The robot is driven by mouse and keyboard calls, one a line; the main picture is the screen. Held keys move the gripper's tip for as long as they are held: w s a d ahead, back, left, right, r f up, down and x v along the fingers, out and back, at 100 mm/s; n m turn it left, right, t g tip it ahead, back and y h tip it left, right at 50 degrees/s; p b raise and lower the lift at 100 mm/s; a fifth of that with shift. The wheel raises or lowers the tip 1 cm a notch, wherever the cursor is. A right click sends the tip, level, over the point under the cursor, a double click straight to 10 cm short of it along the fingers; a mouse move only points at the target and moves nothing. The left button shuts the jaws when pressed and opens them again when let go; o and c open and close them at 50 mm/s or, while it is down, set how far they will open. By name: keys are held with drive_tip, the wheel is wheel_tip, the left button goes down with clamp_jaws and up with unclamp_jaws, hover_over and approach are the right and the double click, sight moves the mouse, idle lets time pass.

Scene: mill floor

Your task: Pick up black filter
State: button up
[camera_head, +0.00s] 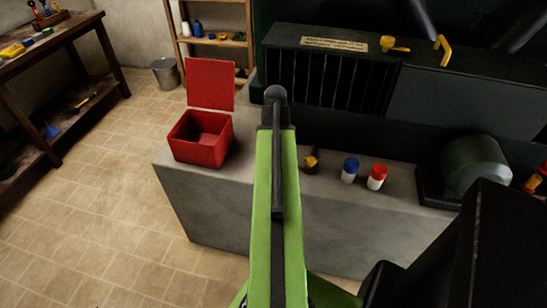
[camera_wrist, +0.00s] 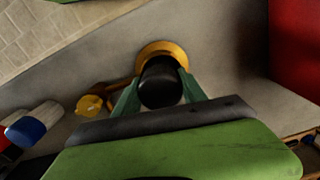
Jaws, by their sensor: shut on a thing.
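In the wrist view my gripper (camera_wrist: 158,90) has its two teal fingers closed on the sides of a black cylinder, the black filter (camera_wrist: 160,82). An amber ring (camera_wrist: 158,48) shows at the far end of the filter; I cannot tell whether it is part of it or lies beyond it. I also cannot tell whether the filter touches the grey counter (camera_wrist: 205,40). In the head view my green arm hides the filter and my fingers.
An open red box (camera_head: 200,153) stands on the left of the grey counter (camera_head: 215,200). Right of my arm stand a small yellow-topped brown item (camera_head: 311,161), a blue-capped bottle (camera_head: 349,170) and a red-capped bottle (camera_head: 376,177). A dark machine (camera_head: 330,75) rises behind.

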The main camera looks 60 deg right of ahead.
drive_tip(key=r+p, duration=0.3)
drive_tip(key=s+r+p, duration=0.1)
drive_tip(key=r+p, duration=0.1)
drive_tip(key=shift+d+r, duration=0.1)
drive_tip(key=shift+r, duration=0.1)
drive_tip(key=s+d+r+p, duration=0.2)
drive_tip(key=s+r+p, duration=0.3)
drive_tip(key=s, duration=0.5)
drive_tip(key=shift+s+d+r+p, duration=0.15)
drive_tip(key=shift+d+r+p, duration=0.15)
drive_tip(key=shift+d+p, duration=0.15)
